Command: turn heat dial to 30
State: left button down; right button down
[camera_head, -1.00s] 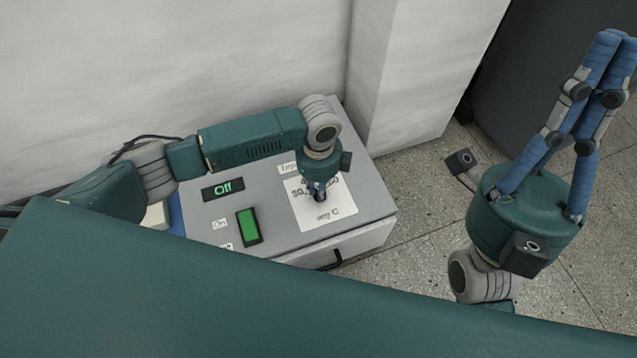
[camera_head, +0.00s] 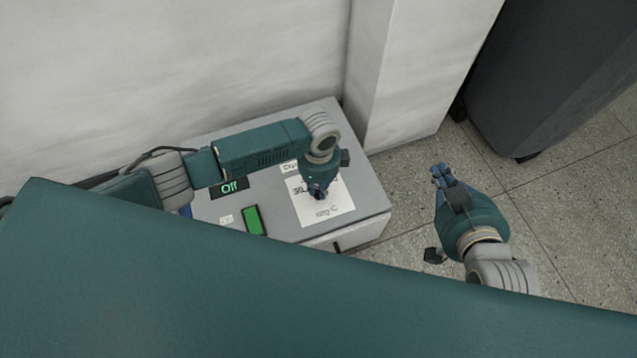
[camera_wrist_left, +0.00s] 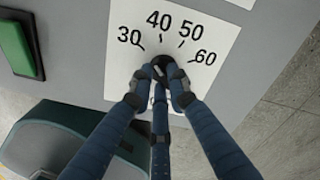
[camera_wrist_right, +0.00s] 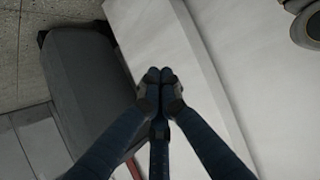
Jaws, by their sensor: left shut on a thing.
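The heat dial (camera_wrist_left: 159,66) is a small dark knob on a white panel (camera_wrist_left: 108,78) with printed 30, 40, 50 and 60 marks. My left gripper (camera_wrist_left: 162,82) is shut on it from above, and the fingers hide most of the knob. Where its pointer stands cannot be told. In the head view, my left gripper (camera_head: 318,191) is over the white panel (camera_head: 338,208) on the grey control box. My right gripper (camera_head: 440,174) is shut and empty, held over the floor to the right of the box; its fingertips (camera_wrist_right: 159,82) meet in the right wrist view.
The grey box (camera_head: 283,208) also has a display reading "Off" (camera_head: 236,186) and a green switch (camera_head: 254,220). A pale wall and pillar (camera_head: 412,75) stand behind. A dark cabinet (camera_head: 555,75) is at the back right. The floor on the right is open.

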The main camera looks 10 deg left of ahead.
aim_at(319, 191)
pick_arm(q)
jog(key=shift+r+n+p, duration=0.15)
jog(key=shift+n+p, duration=0.45)
jog(key=shift+p, duration=0.2)
jog(key=shift+d+n+p, duration=0.1)
jog(key=shift+n+p, duration=0.4)
jog(key=shift+p, duration=0.2)
pick_arm(e)
jog(key=s+d+f+g+h, duration=0.1)
jog(key=s+f+g, duration=0.3)
jog(key=s, duration=0.4)
jog(key=s+d+f+g+h, duration=0.1)
jog(key=s+d+f+g, duration=0.3)
jog(key=s, duration=0.4)
jog(key=shift+d+f, duration=0.15)
jog(key=shift+f, duration=0.2)
pick_arm(q)
jog(key=shift+n, duration=0.3)
pick_arm(e)
jog(key=shift+r, duration=0.1)
pick_arm(q)
jog(key=c, duration=1.7)
grip_release()
jog(key=shift+o, duration=0.2)
pick_arm(e)
jog(key=shift+w, duration=0.1)
pick_arm(q)
notch_tip(319, 191, up, 12)
